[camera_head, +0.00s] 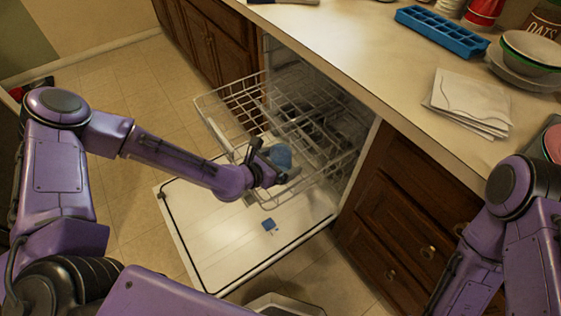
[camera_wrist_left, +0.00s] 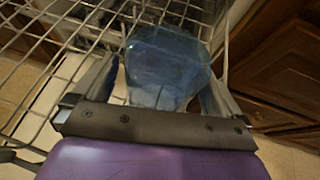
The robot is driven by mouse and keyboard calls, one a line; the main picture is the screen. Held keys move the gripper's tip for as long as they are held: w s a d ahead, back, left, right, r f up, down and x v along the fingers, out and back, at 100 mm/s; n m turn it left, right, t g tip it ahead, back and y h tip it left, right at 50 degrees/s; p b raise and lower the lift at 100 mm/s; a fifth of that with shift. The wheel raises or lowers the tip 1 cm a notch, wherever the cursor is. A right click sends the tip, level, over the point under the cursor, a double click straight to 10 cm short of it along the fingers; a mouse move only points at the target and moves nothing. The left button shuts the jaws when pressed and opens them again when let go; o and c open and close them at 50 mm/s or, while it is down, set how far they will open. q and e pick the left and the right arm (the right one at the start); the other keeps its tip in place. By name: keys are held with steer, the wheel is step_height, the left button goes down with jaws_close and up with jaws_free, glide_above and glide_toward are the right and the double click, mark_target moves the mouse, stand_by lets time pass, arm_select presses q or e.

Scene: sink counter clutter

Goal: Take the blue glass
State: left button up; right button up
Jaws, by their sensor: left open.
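The blue glass (camera_head: 281,154) is translucent and sits at the wire rack of the open dishwasher. In the left wrist view the blue glass (camera_wrist_left: 168,62) fills the space ahead of the palm. My left gripper (camera_head: 268,162) is at the glass, with its jaws open. In the left wrist view one finger of the left gripper (camera_wrist_left: 158,88) is on each side of the glass; whether they touch it I cannot tell. My right arm shows at the right edge of the head view, but its gripper is out of frame.
The upper wire rack (camera_head: 232,95) is pulled out above the lowered dishwasher door (camera_head: 215,235). Wooden drawers (camera_head: 405,220) stand close on the right. The counter (camera_head: 350,35) holds a blue ice tray (camera_head: 440,33), papers (camera_head: 470,103) and bowls (camera_head: 533,50).

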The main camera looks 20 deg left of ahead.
arm_select(q)
steer(key=c, duration=1.2)
steer(key=shift+r, duration=0.1)
